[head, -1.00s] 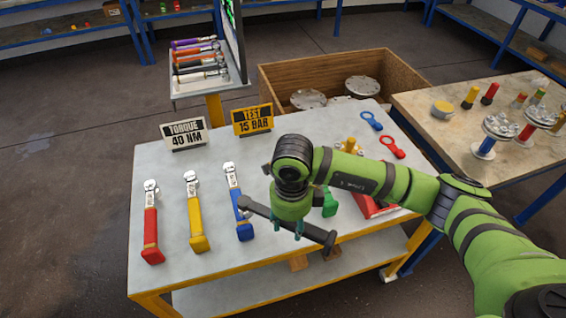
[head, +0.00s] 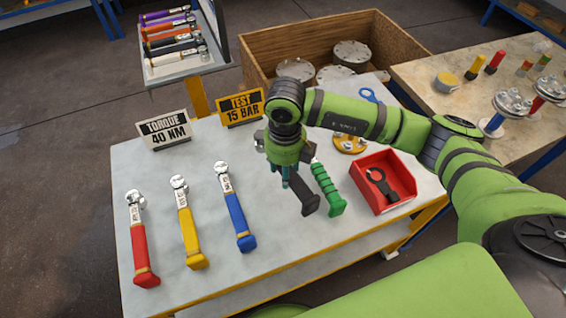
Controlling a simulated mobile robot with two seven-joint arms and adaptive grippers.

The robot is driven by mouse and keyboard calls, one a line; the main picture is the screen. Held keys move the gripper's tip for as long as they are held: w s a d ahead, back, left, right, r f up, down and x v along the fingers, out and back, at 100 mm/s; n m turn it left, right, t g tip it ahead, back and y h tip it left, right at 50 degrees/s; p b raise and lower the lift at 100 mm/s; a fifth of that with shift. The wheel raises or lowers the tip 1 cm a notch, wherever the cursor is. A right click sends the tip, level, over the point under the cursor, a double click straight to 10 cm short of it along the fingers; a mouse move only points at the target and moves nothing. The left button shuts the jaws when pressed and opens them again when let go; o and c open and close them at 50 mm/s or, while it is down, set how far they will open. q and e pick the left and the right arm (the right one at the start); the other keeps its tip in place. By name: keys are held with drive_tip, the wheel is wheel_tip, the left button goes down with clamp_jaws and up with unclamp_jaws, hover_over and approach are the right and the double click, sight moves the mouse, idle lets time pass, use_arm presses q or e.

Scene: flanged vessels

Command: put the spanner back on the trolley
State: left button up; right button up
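The spanner (head: 304,197) is black-handled, like a torque wrench. It lies in line with the row on the trolley top (head: 265,253), between the blue and green-handled wrenches. My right gripper (head: 285,183) points down over its middle, with fingers at the handle, and appears shut on it. The gripper hides part of the shaft; I cannot tell whether the spanner touches the top. My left gripper is not in view.
Red (head: 141,245), yellow (head: 188,225) and blue (head: 236,212) wrenches lie left; a green-handled wrench (head: 328,190) is close right. A red bin (head: 402,205) holds a black ring tool. Signs (head: 163,130) stand behind. A wooden crate (head: 275,48) is beyond.

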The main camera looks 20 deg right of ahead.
wheel_tip(320, 180, down, 3)
drive_tip(key=shift+w+f+b, duration=0.1)
drive_tip(key=shift+b, duration=0.75)
wheel_tip(320, 180, down, 3)
drive_tip(key=shift+r+b, duration=0.1)
drive_tip(key=shift+b, duration=1.05)
drive_tip(key=shift+f+b, duration=0.35)
drive_tip(key=shift+f, duration=0.15)
use_arm(q)
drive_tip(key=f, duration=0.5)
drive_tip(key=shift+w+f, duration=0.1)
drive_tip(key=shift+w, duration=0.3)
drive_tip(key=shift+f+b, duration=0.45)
drive_tip(key=shift+b, duration=0.05)
use_arm(e)
drive_tip(key=shift+f, duration=0.45)
drive_tip(key=o, duration=1.4)
drive_tip(key=shift+c, duration=0.2)
drive_tip(key=o, duration=0.5)
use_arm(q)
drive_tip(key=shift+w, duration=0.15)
